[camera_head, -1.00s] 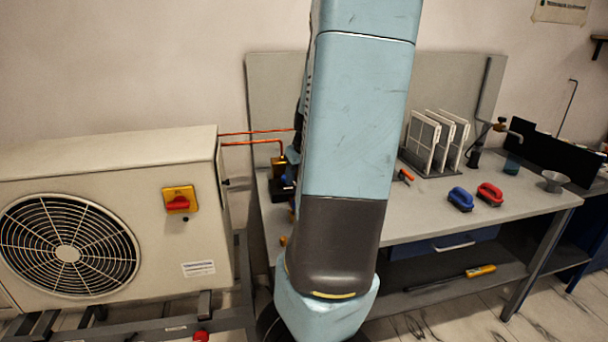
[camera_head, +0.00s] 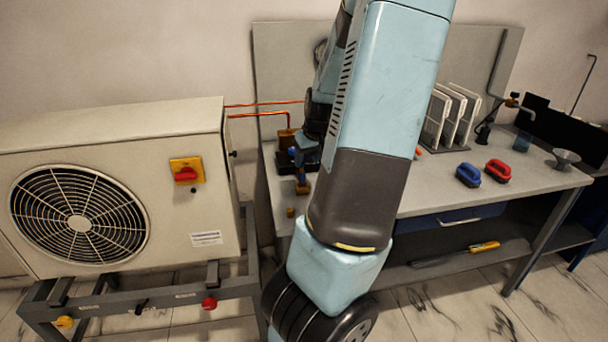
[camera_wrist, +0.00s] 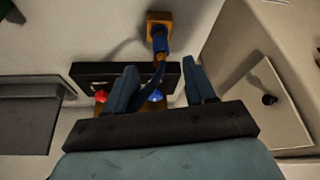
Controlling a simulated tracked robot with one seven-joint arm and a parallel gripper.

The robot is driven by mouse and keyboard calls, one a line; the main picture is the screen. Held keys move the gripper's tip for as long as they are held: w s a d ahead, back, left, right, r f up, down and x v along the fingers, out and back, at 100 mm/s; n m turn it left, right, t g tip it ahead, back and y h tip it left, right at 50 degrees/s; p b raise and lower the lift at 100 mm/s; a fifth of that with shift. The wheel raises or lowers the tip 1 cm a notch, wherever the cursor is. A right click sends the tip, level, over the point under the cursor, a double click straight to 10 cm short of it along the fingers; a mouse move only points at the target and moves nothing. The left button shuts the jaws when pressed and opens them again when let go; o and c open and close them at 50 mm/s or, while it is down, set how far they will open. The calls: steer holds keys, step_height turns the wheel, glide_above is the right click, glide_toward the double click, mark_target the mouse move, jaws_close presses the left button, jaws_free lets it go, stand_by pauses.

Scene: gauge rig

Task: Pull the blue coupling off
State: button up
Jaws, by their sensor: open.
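The blue coupling (camera_wrist: 161,42) sits on a brass block (camera_wrist: 159,19) at the top of the wrist view, with a dark blue hose (camera_wrist: 152,88) running from it. My gripper (camera_wrist: 160,66) is open, its two fingers apart, with the hose between them in the picture. The coupling shows just beyond the fingertips, and I see no contact. In the head view the brass block (camera_head: 302,187) shows at the bench's left end, with blue above it; my arm hides much of this area.
A black manifold (camera_wrist: 88,70) with a red knob (camera_wrist: 101,97) and a blue knob (camera_wrist: 155,96) lies near my fingers. The outdoor fan unit (camera_head: 205,130) stands left, with copper pipes (camera_head: 262,104) to the bench. Blue and red brushes (camera_head: 468,175) lie on the bench's right.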

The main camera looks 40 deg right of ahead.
mark_target(303, 173)
steer(key=shift+x, duration=4.4)
steer(key=shift+c, duration=0.4)
jaws_close()
steer(key=c, duration=0.6)
jaws_free()
jaws_close()
